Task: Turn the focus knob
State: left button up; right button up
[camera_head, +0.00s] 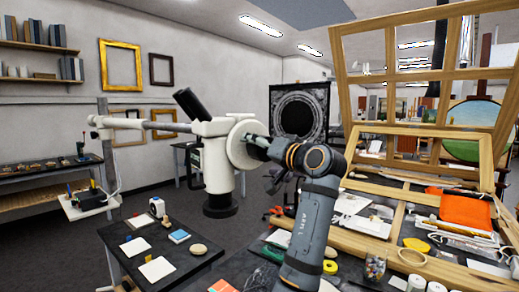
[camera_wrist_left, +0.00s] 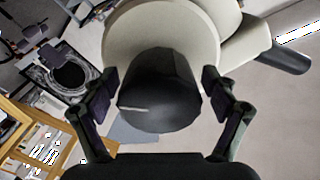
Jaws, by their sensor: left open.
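A white microscope head (camera_head: 215,150) with a black slanted eyepiece tube (camera_head: 192,104) hangs on a horizontal boom, its black lens end pointing down. A round pale housing (camera_head: 238,148) is on its right side. In the left wrist view the black focus knob (camera_wrist_left: 158,92), with a thin white mark, stands out from this pale housing (camera_wrist_left: 160,30). My left gripper (camera_head: 258,146) is at the housing in the head view and mostly covers the knob there. In the wrist view my left gripper (camera_wrist_left: 161,88) is open, one finger on each side of the knob, with small gaps visible.
Below the microscope, a dark side table (camera_head: 185,262) holds cards, a blue block and a round disc. To the right, a cluttered workbench carries a wooden frame (camera_head: 440,255), an orange cloth (camera_head: 465,211) and tools. A large dark framed panel (camera_head: 298,108) stands behind.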

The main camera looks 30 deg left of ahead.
pick_arm(q)
jog(key=v, duration=0.7)
jog(key=shift+d, duration=0.3)
dwell(0.8)
